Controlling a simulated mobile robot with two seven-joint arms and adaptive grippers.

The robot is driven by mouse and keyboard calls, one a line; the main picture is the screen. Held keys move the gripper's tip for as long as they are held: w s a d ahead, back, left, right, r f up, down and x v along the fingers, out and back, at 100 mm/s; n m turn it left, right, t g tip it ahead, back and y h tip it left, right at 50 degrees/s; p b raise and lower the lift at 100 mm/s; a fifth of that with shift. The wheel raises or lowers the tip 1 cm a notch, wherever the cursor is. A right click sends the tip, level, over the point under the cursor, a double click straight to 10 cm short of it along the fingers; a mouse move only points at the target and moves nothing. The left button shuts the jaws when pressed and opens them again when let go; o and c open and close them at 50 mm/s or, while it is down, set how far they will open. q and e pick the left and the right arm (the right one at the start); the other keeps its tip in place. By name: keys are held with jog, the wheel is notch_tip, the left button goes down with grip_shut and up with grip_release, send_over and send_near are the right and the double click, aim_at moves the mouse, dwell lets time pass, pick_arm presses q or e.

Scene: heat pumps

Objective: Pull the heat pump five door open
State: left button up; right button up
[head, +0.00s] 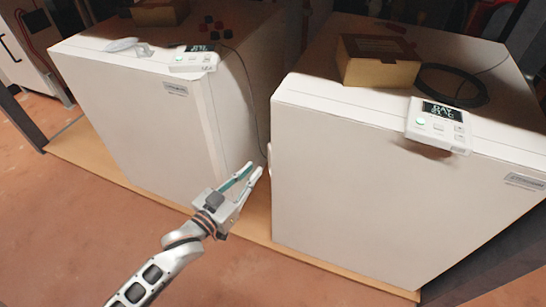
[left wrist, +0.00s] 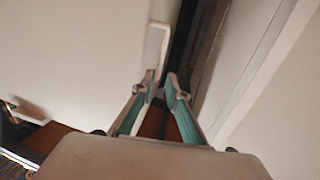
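Two white heat pumps stand side by side in the head view, a left one (head: 140,120) and a right one (head: 370,190). No number is readable on either. A small pale handle (head: 270,154) shows at the left edge of the right heat pump's front. My left gripper (head: 254,171) is just in front of the gap between the units, close to that handle. In the left wrist view the fingers (left wrist: 165,88) are parted, and a pale upright handle (left wrist: 157,48) is just beyond the left fingertip. I cannot tell whether they touch. Both doors look shut. My right gripper is not in view.
White control panels sit on the front top edges of the left unit (head: 194,60) and the right unit (head: 438,125). A cardboard box (head: 378,64) and a coiled black cable (head: 452,86) lie on the right unit. The reddish floor (head: 90,220) in front is clear.

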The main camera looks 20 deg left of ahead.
aim_at(269, 152)
pick_arm(q)
jog(key=b+x, duration=0.2)
jog(key=x, duration=0.5)
jog(key=shift+w, duration=0.2)
jog(key=shift+w+d+r, duration=0.1)
jog(key=shift+w+r, duration=0.1)
jog(key=shift+w, duration=0.25)
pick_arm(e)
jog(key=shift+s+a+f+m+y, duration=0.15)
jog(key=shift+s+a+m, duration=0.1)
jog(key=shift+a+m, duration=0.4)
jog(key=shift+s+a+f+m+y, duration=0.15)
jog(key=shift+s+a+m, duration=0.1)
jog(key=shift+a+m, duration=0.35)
pick_arm(q)
grip_shut()
jog(key=shift+s, duration=0.1)
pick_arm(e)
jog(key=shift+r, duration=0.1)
